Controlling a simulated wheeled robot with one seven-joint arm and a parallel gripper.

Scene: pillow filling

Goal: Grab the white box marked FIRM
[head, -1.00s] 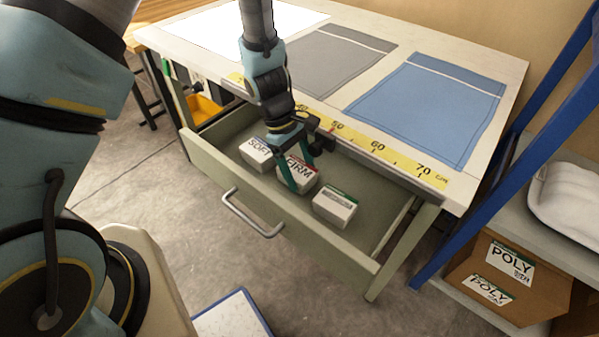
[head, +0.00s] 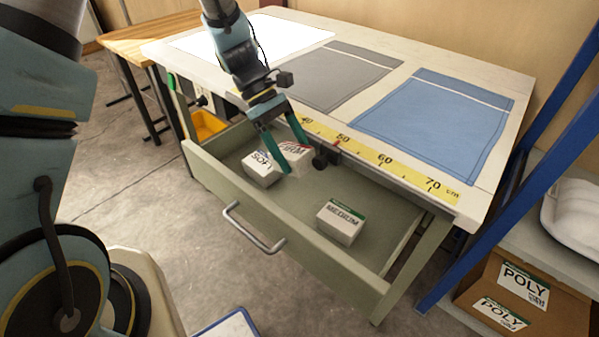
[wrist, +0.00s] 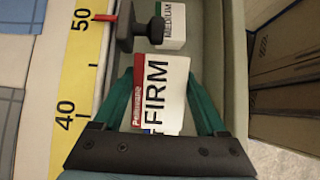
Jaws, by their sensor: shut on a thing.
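The white box marked FIRM (head: 297,147), with a red band, is between the teal fingers of my gripper (head: 298,160) over the open drawer. In the wrist view my gripper (wrist: 160,82) is shut on the FIRM box (wrist: 172,95), with a finger on each side and its lettering facing the camera. In the head view the fingers partly cover it. I cannot tell whether it is clear of the drawer floor. The SOFT box (head: 260,170) is close by at its left front, and I cannot tell if they touch.
The MEDIUM box (head: 340,222) stands apart at the drawer's right. The drawer's front wall (head: 290,235) and the table edge with a yellow ruler (head: 400,167) flank the gripper. A black clamp-like part (wrist: 140,32) is just beyond the FIRM box.

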